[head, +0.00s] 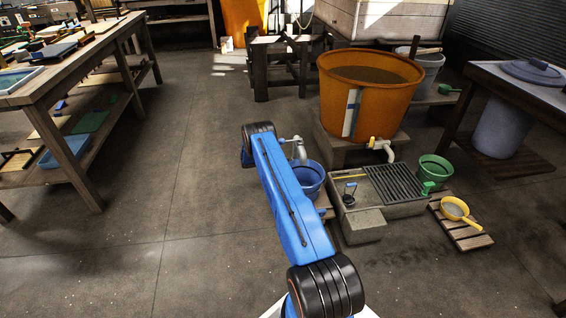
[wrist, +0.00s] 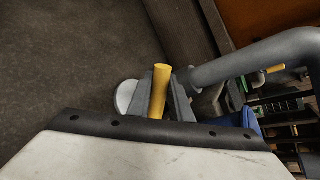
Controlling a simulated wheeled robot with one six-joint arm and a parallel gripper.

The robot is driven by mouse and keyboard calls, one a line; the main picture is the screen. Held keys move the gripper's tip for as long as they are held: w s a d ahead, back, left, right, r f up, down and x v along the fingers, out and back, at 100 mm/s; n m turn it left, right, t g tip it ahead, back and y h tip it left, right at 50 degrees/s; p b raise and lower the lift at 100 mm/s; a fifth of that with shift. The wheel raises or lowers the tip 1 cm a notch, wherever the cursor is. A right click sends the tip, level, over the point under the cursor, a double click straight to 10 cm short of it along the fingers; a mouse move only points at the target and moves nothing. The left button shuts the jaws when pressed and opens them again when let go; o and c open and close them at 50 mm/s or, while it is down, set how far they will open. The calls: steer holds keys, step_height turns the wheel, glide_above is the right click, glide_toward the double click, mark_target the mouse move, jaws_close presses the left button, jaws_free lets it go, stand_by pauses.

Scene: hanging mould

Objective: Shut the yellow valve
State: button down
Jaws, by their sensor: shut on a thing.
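In the wrist view my gripper (wrist: 161,94) is shut on a yellow handle (wrist: 161,80), with a grey finger on each side. The handle sits beside the end of a grey pipe (wrist: 250,63) that bends away to the right. In the head view a yellow valve handle (head: 372,142) with a pale spout shows low on the orange tub (head: 345,95). A second pale pipe (head: 300,148) stands above a blue bucket.
A grey basin with a grate (head: 390,182) stands below the tub. The blue bucket (head: 308,178), a green bucket (head: 434,168) and a yellow pan (head: 455,209) are near it. A workbench (head: 75,80) stands left. The floor between is clear.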

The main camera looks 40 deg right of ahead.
steer(key=shift+w+f+n+g+y, duration=0.2)
steer(key=shift+n+g+y, duration=0.2)
steer(key=shift+n+g, duration=0.15)
steer(key=shift+w+f+n+g+y, duration=0.1)
steer(key=shift+f+n+g+y, duration=0.05)
steer(key=shift+n+g+y, duration=0.4)
steer(key=shift+f+n+g+y, duration=0.25)
steer(key=shift+n+g+y, duration=0.4)
steer(key=shift+n, duration=0.35)
steer(key=shift+g, duration=0.25)
steer(key=c, duration=1.6)
jaws_free()
steer(key=v, duration=1.7)
steer(key=shift+a, duration=0.2)
